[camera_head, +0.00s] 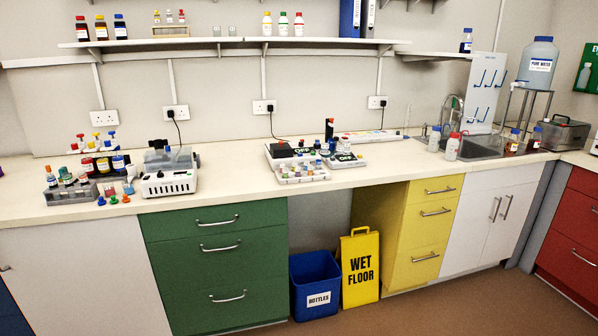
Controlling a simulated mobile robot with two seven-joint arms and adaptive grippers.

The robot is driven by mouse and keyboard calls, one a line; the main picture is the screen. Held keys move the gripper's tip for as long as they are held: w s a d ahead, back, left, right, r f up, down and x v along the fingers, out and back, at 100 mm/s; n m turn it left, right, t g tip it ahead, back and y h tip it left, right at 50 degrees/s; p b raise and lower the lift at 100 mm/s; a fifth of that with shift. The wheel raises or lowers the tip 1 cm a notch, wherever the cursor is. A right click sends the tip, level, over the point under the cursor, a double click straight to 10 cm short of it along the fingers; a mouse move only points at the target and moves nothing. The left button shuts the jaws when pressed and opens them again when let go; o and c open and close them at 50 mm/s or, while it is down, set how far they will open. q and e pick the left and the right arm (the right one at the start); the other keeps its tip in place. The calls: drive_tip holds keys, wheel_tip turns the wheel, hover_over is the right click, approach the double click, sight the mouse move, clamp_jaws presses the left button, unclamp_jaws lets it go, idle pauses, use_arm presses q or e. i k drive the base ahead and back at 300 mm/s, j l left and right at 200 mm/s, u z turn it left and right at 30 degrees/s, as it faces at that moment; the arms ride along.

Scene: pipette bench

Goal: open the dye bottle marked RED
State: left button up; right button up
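Several small dye bottles stand at the left end of the bench. A back row has a dark bottle with a reddish label (88,166), one with a yellow label (103,164) and one with a blue label (118,162). Coloured dropper tops show above and behind them. In front, more small bottles (66,177) stand at a grey rack (70,196). The labels are too small to read, so I cannot tell which bottle is marked RED. Neither of my grippers is in view.
A white device (168,184) stands right of the bottles. Scales and a tray of small items (303,172) stand mid-bench. Shelf bottles (101,28) are above; a sink (480,146) is at right. A blue bin (314,288) and a yellow sign (360,270) stand on the floor.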

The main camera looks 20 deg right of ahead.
sight(533, 142)
drive_tip(key=l, duration=0.85)
drive_tip(key=l+z, duration=0.1)
drive_tip(key=l, duration=0.8)
drive_tip(key=l+z, duration=0.1)
drive_tip(key=l, duration=0.75)
drive_tip(key=i+l, duration=0.1)
drive_tip(key=l, duration=0.75)
drive_tip(key=i+l+z, duration=0.1)
drive_tip(key=l, duration=1.65)
drive_tip(key=i+l+z, duration=0.15)
drive_tip(key=l, duration=0.7)
drive_tip(key=i+l, duration=0.15)
drive_tip(key=l, duration=0.7)
